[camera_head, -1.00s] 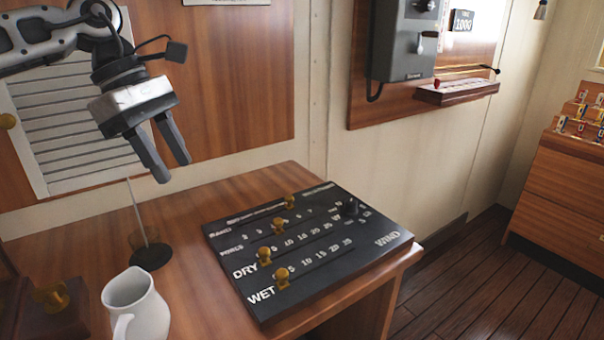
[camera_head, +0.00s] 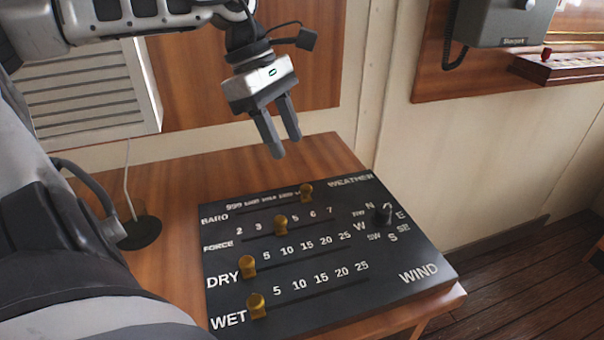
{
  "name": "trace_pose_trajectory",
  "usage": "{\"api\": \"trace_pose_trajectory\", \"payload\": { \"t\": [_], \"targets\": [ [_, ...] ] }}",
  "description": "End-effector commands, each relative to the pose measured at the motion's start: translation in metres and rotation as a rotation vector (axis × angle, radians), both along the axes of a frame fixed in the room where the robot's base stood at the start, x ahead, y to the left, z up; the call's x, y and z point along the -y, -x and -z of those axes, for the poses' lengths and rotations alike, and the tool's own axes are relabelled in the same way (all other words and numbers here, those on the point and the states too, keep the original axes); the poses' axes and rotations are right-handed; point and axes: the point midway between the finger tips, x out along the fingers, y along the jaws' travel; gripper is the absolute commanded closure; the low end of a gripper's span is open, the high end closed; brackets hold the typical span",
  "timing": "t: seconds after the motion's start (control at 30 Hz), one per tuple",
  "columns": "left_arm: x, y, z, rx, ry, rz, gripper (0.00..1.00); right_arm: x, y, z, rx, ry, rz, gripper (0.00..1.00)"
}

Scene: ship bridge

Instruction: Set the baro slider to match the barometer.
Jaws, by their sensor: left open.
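The black weather board (camera_head: 420,244) lies on the wooden desk. Its top row is labelled BARO, and the brass baro slider knob (camera_head: 306,192) sits toward the right end of that row's scale. The small baro numbers are partly hard to read. My left gripper (camera_head: 276,146) is open and empty, pointing down, above and behind the board's far edge, apart from the baro knob. The barometer is not visible in this view. My right gripper is not in view.
Other brass knobs stand on the FORCE (camera_head: 280,225), DRY (camera_head: 248,266) and WET (camera_head: 257,305) rows. A black wind knob (camera_head: 382,213) is at the right. A dark round stand (camera_head: 140,232) is left of the board. A grey wall box (camera_head: 503,20) hangs at upper right.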

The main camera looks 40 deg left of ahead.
Motion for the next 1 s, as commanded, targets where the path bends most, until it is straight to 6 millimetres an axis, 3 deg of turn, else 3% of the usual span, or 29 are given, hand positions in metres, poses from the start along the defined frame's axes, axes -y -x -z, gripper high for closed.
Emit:
{"api": "trace_pose_trajectory", "payload": {
  "t": [0.1,0.3,0.5,0.83,0.97,1.0],
  "targets": [
    [0.01,-0.002,0.026,-0.008,-0.001,0.001,0.6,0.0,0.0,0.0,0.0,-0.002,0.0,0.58],
    [0.022,-0.006,0.058,-0.006,-0.002,0.0,0.6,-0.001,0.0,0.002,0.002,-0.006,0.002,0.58],
    [0.028,-0.009,0.072,-0.002,-0.001,-0.001,0.6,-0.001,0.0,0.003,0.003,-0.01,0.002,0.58],
    [0.029,-0.009,0.073,0.001,0.0,-0.001,0.6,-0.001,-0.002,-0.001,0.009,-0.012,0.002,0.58],
    [0.029,-0.009,0.073,0.0,0.0,-0.001,0.96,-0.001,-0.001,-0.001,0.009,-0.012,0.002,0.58],
    [0.029,-0.009,0.073,0.0,0.0,-0.001,1.0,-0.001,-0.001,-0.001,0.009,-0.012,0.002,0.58]
  ]
}}
